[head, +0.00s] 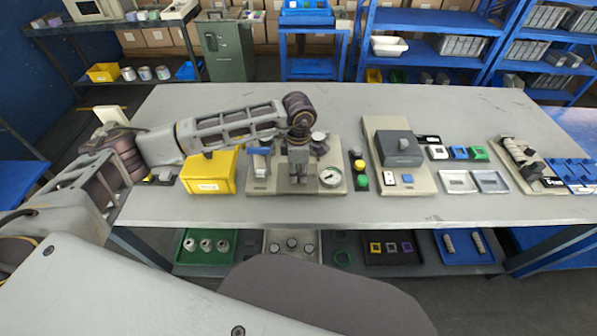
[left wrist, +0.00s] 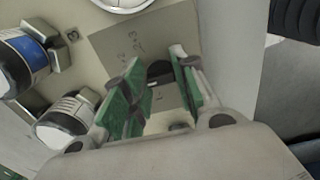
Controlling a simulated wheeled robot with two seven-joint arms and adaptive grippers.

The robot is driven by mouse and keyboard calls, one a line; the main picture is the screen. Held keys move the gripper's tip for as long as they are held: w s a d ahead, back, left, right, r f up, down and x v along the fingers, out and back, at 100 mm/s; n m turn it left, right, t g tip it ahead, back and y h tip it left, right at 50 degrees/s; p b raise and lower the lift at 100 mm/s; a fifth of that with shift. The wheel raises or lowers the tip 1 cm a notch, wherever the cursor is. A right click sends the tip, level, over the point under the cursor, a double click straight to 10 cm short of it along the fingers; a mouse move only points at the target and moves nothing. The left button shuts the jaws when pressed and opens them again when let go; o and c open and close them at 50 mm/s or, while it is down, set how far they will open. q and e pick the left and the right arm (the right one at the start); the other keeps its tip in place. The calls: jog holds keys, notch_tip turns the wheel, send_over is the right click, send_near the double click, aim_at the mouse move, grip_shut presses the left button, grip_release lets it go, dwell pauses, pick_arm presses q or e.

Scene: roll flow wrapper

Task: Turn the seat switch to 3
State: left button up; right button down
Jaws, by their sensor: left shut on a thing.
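My left gripper (head: 298,180) points down over the beige panel (head: 262,185) on the table, left of a round white gauge (head: 331,176). In the left wrist view its green-padded fingers (left wrist: 158,72) are shut on the seat switch, whose dark rounded part (left wrist: 159,69) shows between them. The switch's grey-brown plate (left wrist: 115,45) carries small marks that look like 2 and 3, and a fainter mark lies nearer the fingers. The fingers hide much of the switch, so I cannot tell which mark it points to. My right gripper is not in view.
A blue-banded valve (left wrist: 28,60) and a white-banded knob (left wrist: 70,118) stand close beside the fingers. A yellow box (head: 208,174) is left of the panel. A button strip (head: 359,168) and a panel with a grey block (head: 398,148) are to the right. The table's back is clear.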

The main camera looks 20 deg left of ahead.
aim_at(298, 174)
pick_arm(q)
jog(key=o, duration=1)
jog(key=shift+r, duration=0.15)
notch_tip(298, 174, up, 12)
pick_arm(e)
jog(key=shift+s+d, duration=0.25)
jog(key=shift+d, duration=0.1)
pick_arm(q)
jog(key=shift+s+f, duration=0.1)
jog(key=shift+f, duration=0.1)
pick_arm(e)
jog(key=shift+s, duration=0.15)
